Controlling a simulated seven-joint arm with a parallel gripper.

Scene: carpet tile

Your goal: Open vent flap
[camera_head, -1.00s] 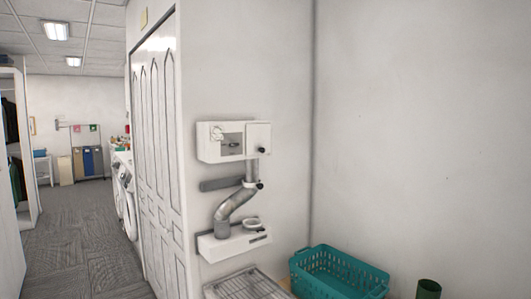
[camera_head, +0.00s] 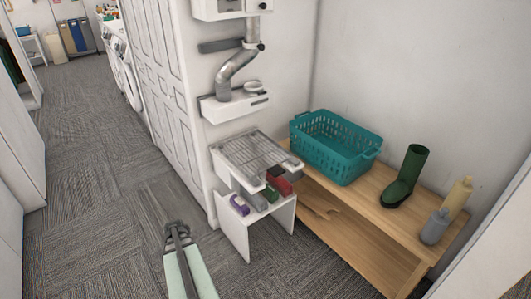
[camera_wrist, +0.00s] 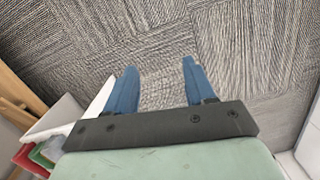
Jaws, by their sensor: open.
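A white wall-mounted vent unit hangs left of the room corner in the head view. Its upper white box (camera_head: 231,12) is cut off by the top edge, so whether its flap is open or shut cannot be told. A silver duct (camera_head: 236,73) runs down from it to a lower white box (camera_head: 234,107). A black knob (camera_head: 261,46) sits beside the duct. My gripper (camera_head: 177,228) is low over the carpet, well below and left of the unit. In the wrist view its blue fingers (camera_wrist: 158,78) are apart with only carpet between them.
A white stand with a wire rack (camera_head: 258,152) and small items stands below the unit. A wooden bench (camera_head: 375,208) at right holds a teal basket (camera_head: 337,152), a green boot (camera_head: 407,178) and bottles (camera_head: 435,227). Carpet at left is clear beside the white folding doors (camera_head: 165,90).

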